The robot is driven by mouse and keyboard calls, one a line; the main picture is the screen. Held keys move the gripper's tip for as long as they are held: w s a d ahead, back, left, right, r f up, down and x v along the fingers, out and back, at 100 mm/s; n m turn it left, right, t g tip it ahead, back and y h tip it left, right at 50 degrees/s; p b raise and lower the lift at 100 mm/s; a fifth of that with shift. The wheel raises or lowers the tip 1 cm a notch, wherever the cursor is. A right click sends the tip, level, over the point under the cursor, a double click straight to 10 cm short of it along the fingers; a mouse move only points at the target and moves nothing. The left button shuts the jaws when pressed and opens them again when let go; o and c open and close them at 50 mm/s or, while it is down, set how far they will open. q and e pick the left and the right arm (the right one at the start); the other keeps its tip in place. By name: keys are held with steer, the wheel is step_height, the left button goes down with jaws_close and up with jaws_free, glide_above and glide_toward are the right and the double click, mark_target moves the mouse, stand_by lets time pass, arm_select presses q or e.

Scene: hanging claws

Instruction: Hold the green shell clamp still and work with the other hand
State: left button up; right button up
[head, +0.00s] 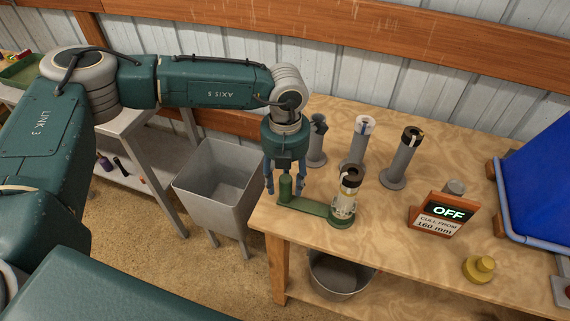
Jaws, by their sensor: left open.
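The green shell clamp (308,207) lies near the table's left front edge. It has an upright post at its left end and a round seat at its right end. A pale cylinder (345,204) with a dark top stands upright in that seat. My left gripper (284,190) points down over the post, its fingers open on either side of it. I cannot tell whether the fingers touch the post. My right gripper is not in view.
Several grey stands (402,160) are on the wooden table (400,265) behind the clamp. An orange sign (435,216) reading OFF, a yellow knobbed weight (479,268) and a blue bin (540,185) are to the right. A grey bin (196,201) and a bucket (340,277) are below.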

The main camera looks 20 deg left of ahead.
arm_select(q)
steer(key=shift+f, duration=0.45)
jaws_close()
stand_by(1.1)
